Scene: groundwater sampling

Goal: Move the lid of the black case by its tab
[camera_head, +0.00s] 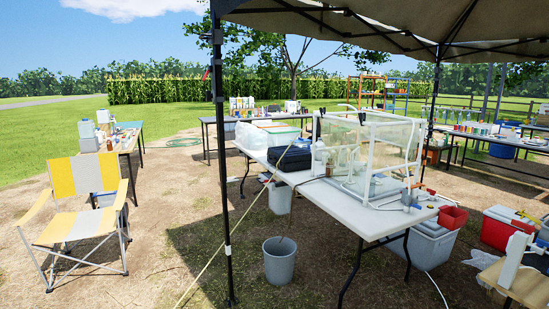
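The black case (290,158) lies on the long white folding table (345,212) near the middle of the view, left of a clear box-like enclosure with a white frame (372,150). The case is small in the picture. I cannot make out its lid tab or tell for sure whether the lid is shut. My gripper is not in view.
A black canopy pole (219,150) and a slanting guy rope (228,240) stand before the table. A grey bucket (279,262) sits on the ground below. A striped folding chair (85,205) is at left. Coolers, including a red one (500,228), are at right. Bare ground lies between chair and pole.

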